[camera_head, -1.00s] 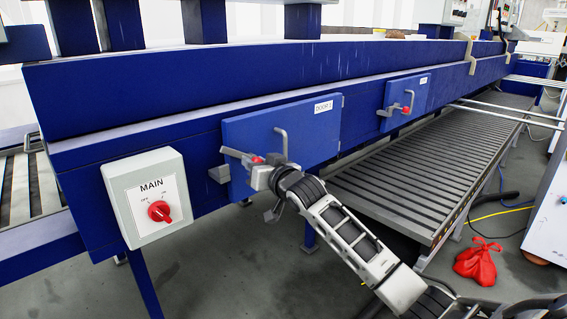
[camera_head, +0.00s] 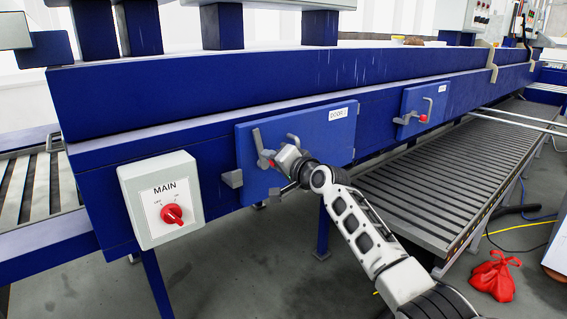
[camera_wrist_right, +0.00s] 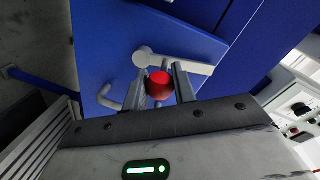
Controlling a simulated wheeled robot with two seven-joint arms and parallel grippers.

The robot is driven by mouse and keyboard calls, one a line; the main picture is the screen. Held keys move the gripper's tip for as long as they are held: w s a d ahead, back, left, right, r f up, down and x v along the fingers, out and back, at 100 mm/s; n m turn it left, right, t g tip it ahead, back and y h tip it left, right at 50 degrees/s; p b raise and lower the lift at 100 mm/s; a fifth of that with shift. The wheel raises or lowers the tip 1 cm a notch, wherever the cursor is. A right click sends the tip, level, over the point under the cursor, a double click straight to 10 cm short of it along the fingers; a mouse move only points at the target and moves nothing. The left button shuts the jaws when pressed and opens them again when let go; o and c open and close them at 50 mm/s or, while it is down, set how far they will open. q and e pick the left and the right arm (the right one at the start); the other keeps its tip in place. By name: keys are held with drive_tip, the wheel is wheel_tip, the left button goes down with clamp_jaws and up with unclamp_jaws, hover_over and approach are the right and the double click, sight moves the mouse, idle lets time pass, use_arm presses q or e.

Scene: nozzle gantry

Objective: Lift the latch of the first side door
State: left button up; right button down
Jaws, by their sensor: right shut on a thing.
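The first side door (camera_head: 315,140) is a blue panel with a white label, and it looks closed. Its latch (camera_head: 257,140) is a grey bar with a red knob (camera_head: 270,163); the bar stands steeply, clear above the grey bracket (camera_head: 232,179) at the door's left edge. My right gripper (camera_head: 275,161) is shut on the red knob. In the right wrist view the red knob (camera_wrist_right: 159,86) sits between the two fingers (camera_wrist_right: 164,88), with the grey latch bar (camera_wrist_right: 180,63) just beyond. My left gripper is not in view.
A bent grey handle (camera_head: 294,142) is on the door, close to my gripper. A MAIN switch box (camera_head: 160,200) is to the left. A second side door (camera_head: 420,105) with its own latch is farther right. A slatted conveyor (camera_head: 450,175) runs below; a red bag (camera_head: 493,277) lies on the floor.

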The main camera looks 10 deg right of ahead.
drive_tip(key=shift+r+m, duration=0.1)
drive_tip(key=shift+m, duration=0.2)
idle(0.4)
drive_tip(key=c, duration=1.1)
unclamp_jaws()
drive_tip(key=shift+d, duration=0.1)
drive_tip(key=shift+c, duration=0.2)
drive_tip(key=v, duration=1.6)
drive_tip(key=shift+w, duration=0.1)
